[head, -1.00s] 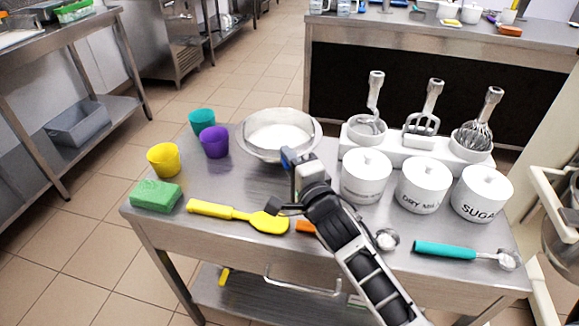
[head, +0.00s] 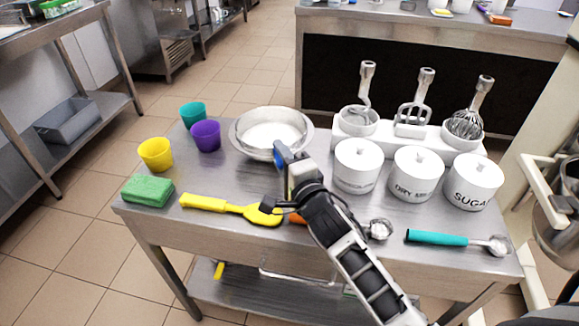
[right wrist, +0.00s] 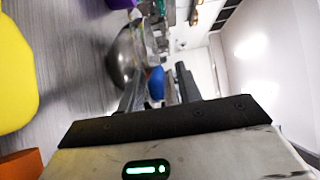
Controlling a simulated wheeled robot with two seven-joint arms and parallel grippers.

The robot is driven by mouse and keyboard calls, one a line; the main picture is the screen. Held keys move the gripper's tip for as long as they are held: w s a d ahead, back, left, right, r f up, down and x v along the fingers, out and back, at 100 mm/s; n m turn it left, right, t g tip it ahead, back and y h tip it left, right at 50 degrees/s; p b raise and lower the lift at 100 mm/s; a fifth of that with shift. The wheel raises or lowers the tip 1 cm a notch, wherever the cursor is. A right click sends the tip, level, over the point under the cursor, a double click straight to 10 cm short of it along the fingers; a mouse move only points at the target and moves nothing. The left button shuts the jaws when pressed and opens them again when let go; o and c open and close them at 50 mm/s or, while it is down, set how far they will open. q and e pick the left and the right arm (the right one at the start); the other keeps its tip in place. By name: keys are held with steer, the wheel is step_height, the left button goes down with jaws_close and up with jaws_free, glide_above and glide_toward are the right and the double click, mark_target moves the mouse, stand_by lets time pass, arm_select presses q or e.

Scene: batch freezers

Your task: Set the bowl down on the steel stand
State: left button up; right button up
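The steel bowl (head: 237,140), with white contents, is upright at the back middle of the steel stand (head: 165,185). It is at or very close to the top; I cannot tell whether its base touches. My right gripper (head: 281,155) is at the bowl's near right side. In the right wrist view the bowl (right wrist: 122,55) is just ahead of and left of the fingers (right wrist: 160,75). The fingers are a small gap apart with a blue part (right wrist: 157,84) between them, apparently a grip at the bowl's rim. My left gripper is not in view.
Purple (head: 206,136), teal (head: 193,114) and yellow (head: 155,154) cups stand left of the bowl. White canisters (head: 357,167) and a white whisk rack (head: 400,140) stand right. A green sponge (head: 148,191), yellow spatula (head: 225,206) and teal-handled scoop (head: 437,238) lie in front.

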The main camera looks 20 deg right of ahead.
arm_select(q)
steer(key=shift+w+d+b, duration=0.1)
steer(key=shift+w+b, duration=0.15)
steer(key=shift+b, duration=0.15)
arm_select(e)
steer(key=s, duration=1.2)
steer(key=shift+d, duration=0.4)
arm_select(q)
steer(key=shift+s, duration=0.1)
